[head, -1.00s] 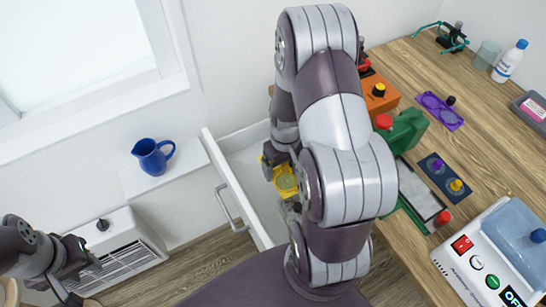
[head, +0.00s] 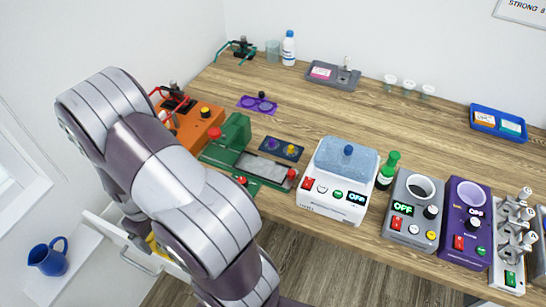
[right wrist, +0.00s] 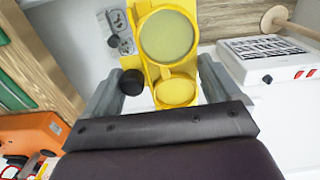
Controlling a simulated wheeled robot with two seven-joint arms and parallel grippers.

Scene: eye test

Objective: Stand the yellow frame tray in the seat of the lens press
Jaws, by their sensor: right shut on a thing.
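The yellow frame tray (right wrist: 163,65) has a large and a small round lens opening, and a black knob (right wrist: 132,82) is at its left side. My right gripper (right wrist: 160,82) is shut on it, with one grey finger on each side. In the head view only a scrap of yellow (head: 152,243) shows beside my right arm, at the open white drawer (head: 105,228); the arm hides the rest. A green machine (head: 235,132) with a red knob and a long grey bed stands on the bench; I cannot tell if it is the lens press. My left gripper is out of view.
An orange box (head: 193,128) stands left of the green machine. Purple frames (head: 257,104) and a dark blue tray (head: 281,149) lie near it. A white bath (head: 340,180), a green bottle (head: 387,170) and more devices line the front right. The bench middle is fairly clear.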

